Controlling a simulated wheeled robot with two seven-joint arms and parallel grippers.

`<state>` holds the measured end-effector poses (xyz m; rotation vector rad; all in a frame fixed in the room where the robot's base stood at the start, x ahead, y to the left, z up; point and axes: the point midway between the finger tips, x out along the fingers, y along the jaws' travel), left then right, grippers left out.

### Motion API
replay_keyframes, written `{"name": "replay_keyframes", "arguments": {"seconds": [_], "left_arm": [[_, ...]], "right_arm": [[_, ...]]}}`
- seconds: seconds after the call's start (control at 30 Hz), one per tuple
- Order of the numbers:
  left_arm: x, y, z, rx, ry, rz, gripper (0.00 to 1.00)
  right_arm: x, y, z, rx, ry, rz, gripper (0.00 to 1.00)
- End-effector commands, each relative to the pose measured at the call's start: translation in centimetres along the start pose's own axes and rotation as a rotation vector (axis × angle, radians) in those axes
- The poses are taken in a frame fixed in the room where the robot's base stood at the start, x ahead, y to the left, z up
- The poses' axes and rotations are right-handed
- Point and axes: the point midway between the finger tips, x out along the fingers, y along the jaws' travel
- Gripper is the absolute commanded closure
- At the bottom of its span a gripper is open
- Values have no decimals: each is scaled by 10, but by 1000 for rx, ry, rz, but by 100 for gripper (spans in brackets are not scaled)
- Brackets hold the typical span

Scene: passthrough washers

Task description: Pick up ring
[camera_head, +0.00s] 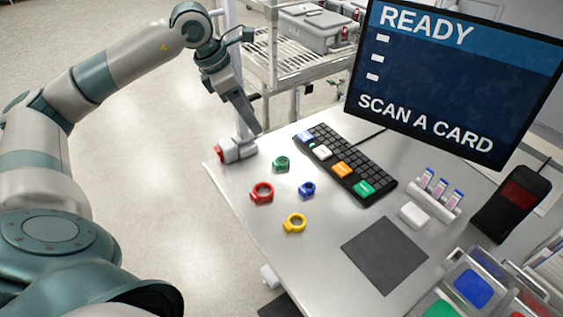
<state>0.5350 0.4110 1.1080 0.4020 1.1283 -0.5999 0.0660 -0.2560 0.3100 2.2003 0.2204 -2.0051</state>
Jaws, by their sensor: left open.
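Several rings lie flat on the metal table (235,190). A green ring (281,170) is farthest back, a red ring (262,198) is at the left, a blue ring (307,195) is to its right, and a yellow ring (294,230) is nearest. My left gripper (254,130) hangs at the table's far left corner, pointing down, behind and left of the green ring. It is open and apart from all the rings. My right gripper is not in view.
A black keyboard (318,142) with coloured keys lies right of the rings. A grey-and-red clamp (236,150) sits at the table's left edge. A dark mat (385,280), a card holder (430,205), a card reader (511,205) and a monitor (450,90) are farther right.

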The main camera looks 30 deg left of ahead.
Motion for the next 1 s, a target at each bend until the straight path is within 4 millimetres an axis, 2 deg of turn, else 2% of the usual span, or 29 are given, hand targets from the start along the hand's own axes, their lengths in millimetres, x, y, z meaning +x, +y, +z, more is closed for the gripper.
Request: {"name": "replay_keyframes", "arguments": {"seconds": [0.27, 0.8, 1.0], "left_arm": [[17, -1, 1, -1, 2, -3, 46], [107, -1, 1, -1, 1, -4, 46], [121, -1, 0, 0, 0, -1, 46]], "right_arm": [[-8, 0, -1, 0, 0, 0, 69], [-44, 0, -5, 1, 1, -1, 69], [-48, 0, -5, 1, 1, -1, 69]]}}
